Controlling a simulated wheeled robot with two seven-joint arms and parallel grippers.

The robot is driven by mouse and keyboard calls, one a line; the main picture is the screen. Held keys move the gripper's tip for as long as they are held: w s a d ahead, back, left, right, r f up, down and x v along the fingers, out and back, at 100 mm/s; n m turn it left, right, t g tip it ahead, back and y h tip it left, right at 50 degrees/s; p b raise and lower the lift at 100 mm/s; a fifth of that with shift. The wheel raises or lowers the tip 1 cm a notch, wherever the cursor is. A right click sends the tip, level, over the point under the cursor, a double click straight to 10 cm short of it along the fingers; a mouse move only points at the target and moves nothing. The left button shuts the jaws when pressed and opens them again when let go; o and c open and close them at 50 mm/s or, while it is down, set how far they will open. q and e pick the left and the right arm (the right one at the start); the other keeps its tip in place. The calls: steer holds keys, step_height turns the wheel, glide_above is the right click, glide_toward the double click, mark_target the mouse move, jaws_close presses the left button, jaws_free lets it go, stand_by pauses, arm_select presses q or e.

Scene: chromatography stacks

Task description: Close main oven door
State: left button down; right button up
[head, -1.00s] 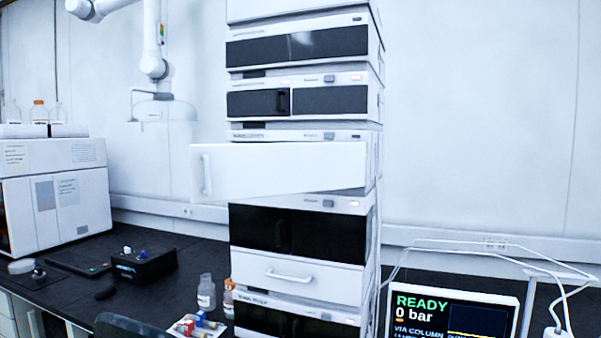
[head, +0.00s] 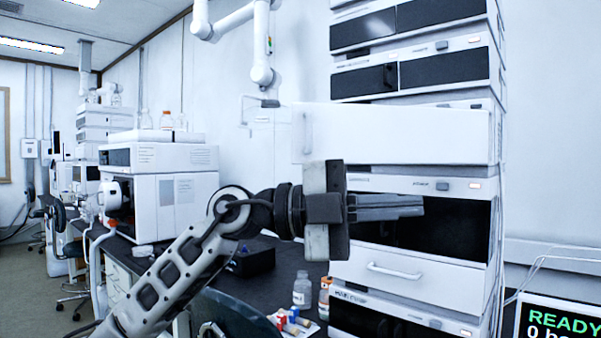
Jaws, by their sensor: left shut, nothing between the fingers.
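The white oven door (head: 400,133) is on the middle module of the tall chromatography stack in the head view. It stands swung out, its free left end with a handle (head: 308,132) jutting past the stack's left side. My left gripper (head: 420,206) is shut and empty, its fingers pointing right. In the picture it lies just below the door, in front of the black-fronted module (head: 450,228). I cannot tell its exact distance from the door. My right gripper is not in view.
A white drawer (head: 415,278) with a handle is lower in the stack. Small bottles (head: 302,290) and a tray of coloured caps stand on the black bench left of the stack. A display (head: 560,318) is at lower right. A white instrument (head: 165,195) stands further left.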

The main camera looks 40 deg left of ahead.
arm_select(q)
steer(key=s+a+r+n+t+y+b, duration=0.25)
steer(key=s+a+r+t+y, duration=0.2)
steer(key=a, duration=0.35)
steer(key=s+a+r+n+t+y+b, duration=0.1)
steer(key=s+a+r+n+t+y, duration=0.35)
steer(key=a+y, duration=0.2)
steer(key=shift+w+a+r+p, duration=0.15)
steer(key=shift+w+p, duration=0.2)
steer(key=shift+w, duration=1.65)
steer(key=shift+w+a+r+p, duration=0.15)
steer(key=shift+w+p, duration=0.25)
steer(key=shift+w, duration=1.6)
steer(key=shift+w+a+r+p, duration=0.1)
steer(key=shift+w+a+p, duration=0.2)
steer(key=shift+w, duration=1.7)
steer(key=shift+d, duration=0.1)
